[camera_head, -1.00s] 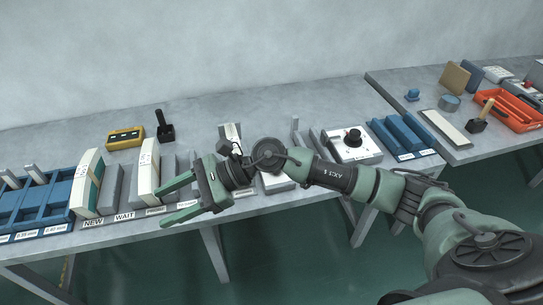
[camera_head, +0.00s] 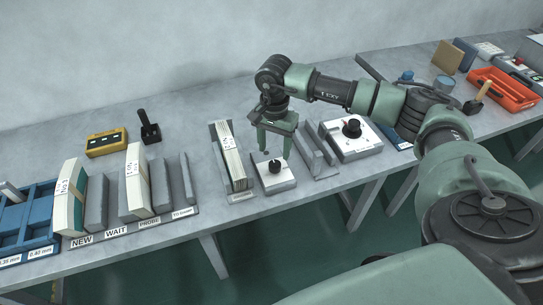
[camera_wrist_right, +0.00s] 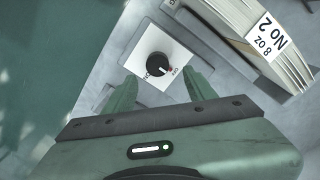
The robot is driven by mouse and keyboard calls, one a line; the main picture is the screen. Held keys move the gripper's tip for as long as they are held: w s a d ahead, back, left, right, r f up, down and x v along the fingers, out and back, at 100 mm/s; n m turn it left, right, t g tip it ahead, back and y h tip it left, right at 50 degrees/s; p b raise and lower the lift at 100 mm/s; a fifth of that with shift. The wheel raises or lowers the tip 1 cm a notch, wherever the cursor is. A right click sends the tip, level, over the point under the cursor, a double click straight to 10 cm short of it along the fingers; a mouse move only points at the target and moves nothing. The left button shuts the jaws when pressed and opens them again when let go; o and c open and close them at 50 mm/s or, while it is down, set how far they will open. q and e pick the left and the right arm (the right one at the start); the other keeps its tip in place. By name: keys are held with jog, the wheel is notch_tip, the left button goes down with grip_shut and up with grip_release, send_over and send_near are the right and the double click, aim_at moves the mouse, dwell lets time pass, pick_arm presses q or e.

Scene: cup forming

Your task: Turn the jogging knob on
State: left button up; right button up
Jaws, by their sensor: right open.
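A small white box with a black round knob (camera_head: 274,166) sits near the table's front edge. My right gripper (camera_head: 275,151) points down just above this box. Its fingers are open and empty; in the right wrist view the gripper (camera_wrist_right: 160,86) has the knob between and slightly beyond its fingertips. My left gripper is out of view.
A paper stack (camera_head: 230,153) in a holder stands close left of the knob box; it also shows in the wrist view (camera_wrist_right: 262,35). Grey upright blocks (camera_head: 313,147) and a larger white box with another black knob (camera_head: 351,128) stand to the right.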

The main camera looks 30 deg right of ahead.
aim_at(275, 164)
jog(key=f, duration=0.3)
jog(key=f+p, duration=0.1)
jog(key=shift+s+f, duration=0.25)
jog(key=shift+f, duration=0.15)
jog(key=shift+w+f, duration=0.1)
jog(key=shift+f, duration=0.3)
jog(key=c, duration=0.3)
grip_shut()
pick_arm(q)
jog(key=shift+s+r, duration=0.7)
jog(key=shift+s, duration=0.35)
